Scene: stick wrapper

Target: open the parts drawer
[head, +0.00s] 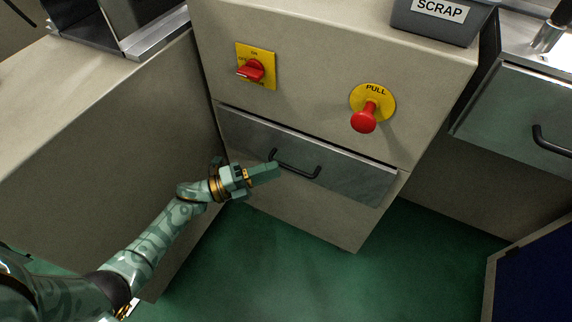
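The parts drawer (350,178) is a grey metal front set in the beige cabinet, and it looks shut or nearly so. Its black bar handle (297,167) runs across the middle of the front. My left gripper (272,172) reaches in from the left, with its green fingers pointing right at the left end of the handle. The fingers overlap that end in the picture; I cannot tell whether they touch it. The gap between the fingers cannot be made out. My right gripper is not in view.
Above the drawer are a red rotary switch (251,70) on a yellow plate and a red pull knob (364,119). A grey SCRAP bin (436,22) stands on top. Another drawer (520,108) is at the right. Green floor (300,275) is clear in front.

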